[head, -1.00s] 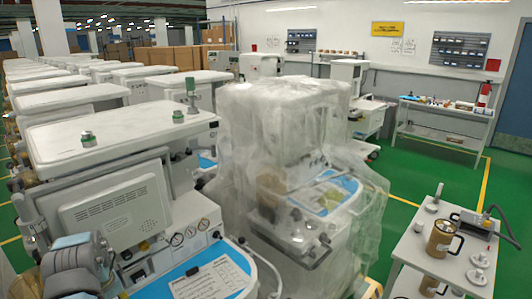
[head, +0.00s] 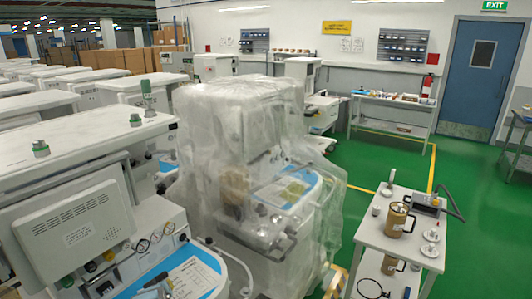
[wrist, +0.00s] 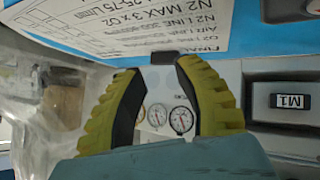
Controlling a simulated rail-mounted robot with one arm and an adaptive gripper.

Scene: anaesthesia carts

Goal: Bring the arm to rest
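My gripper (wrist: 160,72) shows in the wrist view with two yellow, black-lined fingers spread apart. The gap between them is empty, and small round gauges (wrist: 168,117) show behind it. The fingertips point toward a blue surface with a printed label sheet (wrist: 135,25). I cannot tell how far the fingers are from the panel. In the head view I cannot make out my gripper. The near anaesthesia cart (head: 85,222) stands at lower left, with gauges and a blue work surface.
A plastic-wrapped cart (head: 235,150) stands right of the near cart. A small white trolley (head: 375,230) with tan canisters is at right. A bench (head: 392,102) stands by the back wall, near a blue door (head: 478,75). Green floor (head: 470,200) is open at right.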

